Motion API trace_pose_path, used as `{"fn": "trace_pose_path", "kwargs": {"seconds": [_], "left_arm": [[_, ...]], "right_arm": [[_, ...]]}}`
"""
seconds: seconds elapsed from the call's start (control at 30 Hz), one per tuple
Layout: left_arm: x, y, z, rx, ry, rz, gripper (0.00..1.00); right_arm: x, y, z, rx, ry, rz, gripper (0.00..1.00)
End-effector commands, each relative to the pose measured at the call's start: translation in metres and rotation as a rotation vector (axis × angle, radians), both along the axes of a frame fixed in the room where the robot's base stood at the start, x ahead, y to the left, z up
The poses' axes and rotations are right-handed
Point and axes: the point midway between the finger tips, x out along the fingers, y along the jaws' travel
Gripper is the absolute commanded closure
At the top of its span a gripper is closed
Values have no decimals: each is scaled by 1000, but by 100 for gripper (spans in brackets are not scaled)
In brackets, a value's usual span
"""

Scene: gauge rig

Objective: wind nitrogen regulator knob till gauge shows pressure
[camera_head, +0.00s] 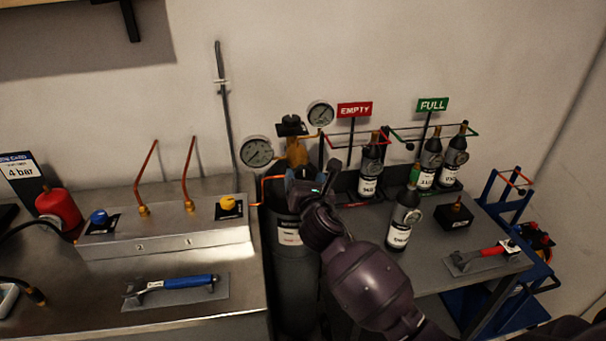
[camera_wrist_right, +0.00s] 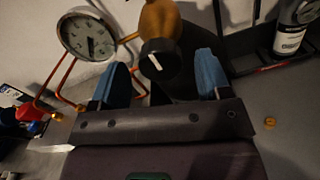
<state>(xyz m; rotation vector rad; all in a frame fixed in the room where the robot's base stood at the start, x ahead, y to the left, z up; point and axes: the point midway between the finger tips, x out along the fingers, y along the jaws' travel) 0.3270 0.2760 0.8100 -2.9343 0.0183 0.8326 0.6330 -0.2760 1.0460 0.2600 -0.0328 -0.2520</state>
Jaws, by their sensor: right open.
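The brass regulator (camera_head: 297,152) sits on top of a grey cylinder (camera_head: 293,270) by the wall. Its black knob (camera_wrist_right: 158,59) with a white mark shows in the right wrist view. My right gripper (camera_wrist_right: 163,75) is open, with its blue fingertips on either side of the knob, apart from it. In the head view the right gripper (camera_head: 304,174) is in front of the regulator and hides the knob. A large round gauge (camera_head: 257,152) is left of the regulator and a smaller gauge (camera_head: 320,114) is upper right. Their readings are too small to tell. My left gripper is not in view.
A steel bench (camera_head: 60,275) at left holds a metal manifold (camera_head: 165,240), a blue-handled tool (camera_head: 184,283) and a "4 bar" card (camera_head: 20,172). Dark bottles (camera_head: 404,222) stand at right near the EMPTY (camera_head: 355,109) and FULL (camera_head: 432,105) signs. Copper pipes run beside the regulator.

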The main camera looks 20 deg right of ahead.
Motion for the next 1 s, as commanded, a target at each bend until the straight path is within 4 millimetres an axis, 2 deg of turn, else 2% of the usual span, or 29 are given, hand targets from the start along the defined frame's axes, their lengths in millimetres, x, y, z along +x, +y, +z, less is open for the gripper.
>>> {"fn": "trace_pose_path", "kwargs": {"seconds": [0.2,0.6,0.9,1.0], "left_arm": [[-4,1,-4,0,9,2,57],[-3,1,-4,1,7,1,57],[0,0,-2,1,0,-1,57],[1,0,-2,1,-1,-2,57]], "right_arm": [[21,-5,0,0,-1,1,29],[26,-7,0,1,0,0,31],[25,-7,0,1,0,0,77],[25,-7,0,2,-1,0,79]]}}
